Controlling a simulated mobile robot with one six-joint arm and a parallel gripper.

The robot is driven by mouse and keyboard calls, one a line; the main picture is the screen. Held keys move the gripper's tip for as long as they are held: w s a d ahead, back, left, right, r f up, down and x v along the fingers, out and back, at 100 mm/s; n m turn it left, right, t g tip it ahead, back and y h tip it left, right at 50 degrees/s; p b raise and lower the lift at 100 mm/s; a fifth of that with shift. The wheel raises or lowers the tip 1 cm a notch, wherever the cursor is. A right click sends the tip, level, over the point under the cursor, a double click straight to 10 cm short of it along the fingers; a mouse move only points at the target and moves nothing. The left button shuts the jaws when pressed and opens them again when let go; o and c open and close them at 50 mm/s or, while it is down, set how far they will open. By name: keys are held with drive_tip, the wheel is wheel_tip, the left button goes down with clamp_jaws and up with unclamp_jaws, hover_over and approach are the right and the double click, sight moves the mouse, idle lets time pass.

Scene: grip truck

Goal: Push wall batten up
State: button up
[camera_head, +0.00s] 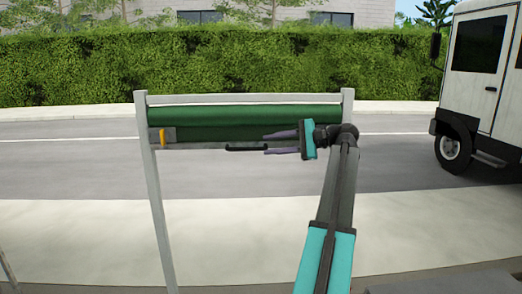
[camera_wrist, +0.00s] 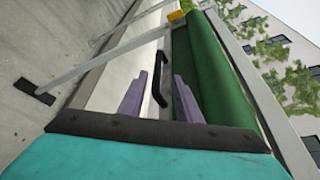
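The wall batten (camera_head: 200,147) is a thin grey bar along the lower edge of a green rolled wall (camera_head: 230,115), high in a grey frame. A black handle (camera_head: 246,148) is fixed on it. My gripper (camera_head: 266,145) is open at the right end of the handle, with two purple fingers pointing left. In the wrist view the handle (camera_wrist: 158,80) shows in the gap between the fingertips (camera_wrist: 159,74). Nothing is seen gripped. I cannot tell whether a finger touches the handle or batten.
A yellow latch (camera_head: 162,138) sits at the batten's left end, near the left post (camera_head: 158,210). The right post (camera_head: 347,105) is partly behind my arm. A white truck (camera_head: 480,80) stands at far right. Road and hedge lie behind; the space below the batten is open.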

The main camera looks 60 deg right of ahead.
drive_tip(key=shift+v, duration=1.85)
